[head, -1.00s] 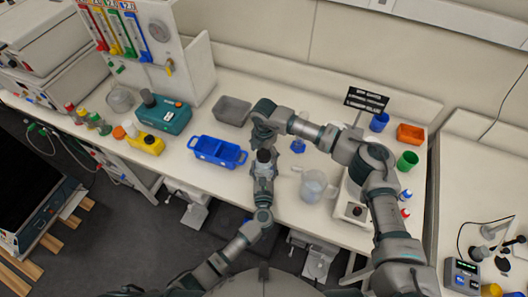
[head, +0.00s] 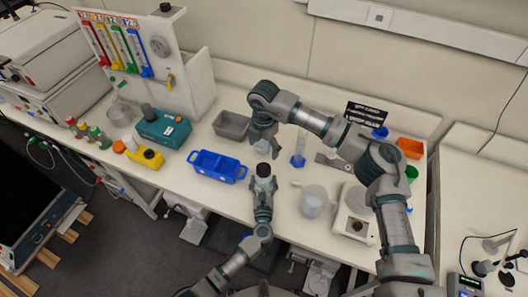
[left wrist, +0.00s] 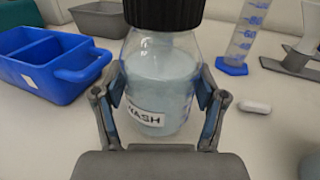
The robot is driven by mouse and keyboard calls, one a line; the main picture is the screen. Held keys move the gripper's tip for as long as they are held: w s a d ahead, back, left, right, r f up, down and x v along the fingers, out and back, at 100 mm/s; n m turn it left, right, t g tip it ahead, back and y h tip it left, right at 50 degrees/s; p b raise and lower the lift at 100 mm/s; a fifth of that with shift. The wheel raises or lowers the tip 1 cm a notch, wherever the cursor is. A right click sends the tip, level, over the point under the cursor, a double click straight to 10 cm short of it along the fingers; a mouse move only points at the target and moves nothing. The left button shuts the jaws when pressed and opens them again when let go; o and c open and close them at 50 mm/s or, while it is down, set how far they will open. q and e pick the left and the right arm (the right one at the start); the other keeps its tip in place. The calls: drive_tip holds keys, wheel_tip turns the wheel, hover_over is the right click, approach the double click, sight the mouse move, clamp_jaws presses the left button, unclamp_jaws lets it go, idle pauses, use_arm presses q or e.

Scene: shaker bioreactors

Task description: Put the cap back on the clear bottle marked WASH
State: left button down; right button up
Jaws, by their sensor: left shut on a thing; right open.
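The clear bottle marked WASH (left wrist: 160,90) stands upright in the left wrist view, with pale liquid inside. A black ribbed cap (left wrist: 164,12) sits over its neck, its top cut off by the frame; I cannot tell how tightly it is seated. My left gripper (left wrist: 160,80) is shut on the bottle's body, one finger on each side. In the head view, my left gripper (head: 263,166) reaches in from below, and part of the bottle (head: 262,148) shows. My right gripper (head: 264,143) is open, fingers down, above the bottle, hiding the cap there.
A blue two-part tray (head: 218,167) is left of the bottle, with a grey tray (head: 231,125) behind. A blue-based cylinder (head: 298,158), a clear jug (head: 314,202) and a small white piece (left wrist: 254,106) are to the right. Bare bench lies in front.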

use_arm(q)
unclamp_jaws()
idle(0.3)
drive_tip(key=s, duration=1.2)
drive_tip(key=shift+a+f, duration=0.1)
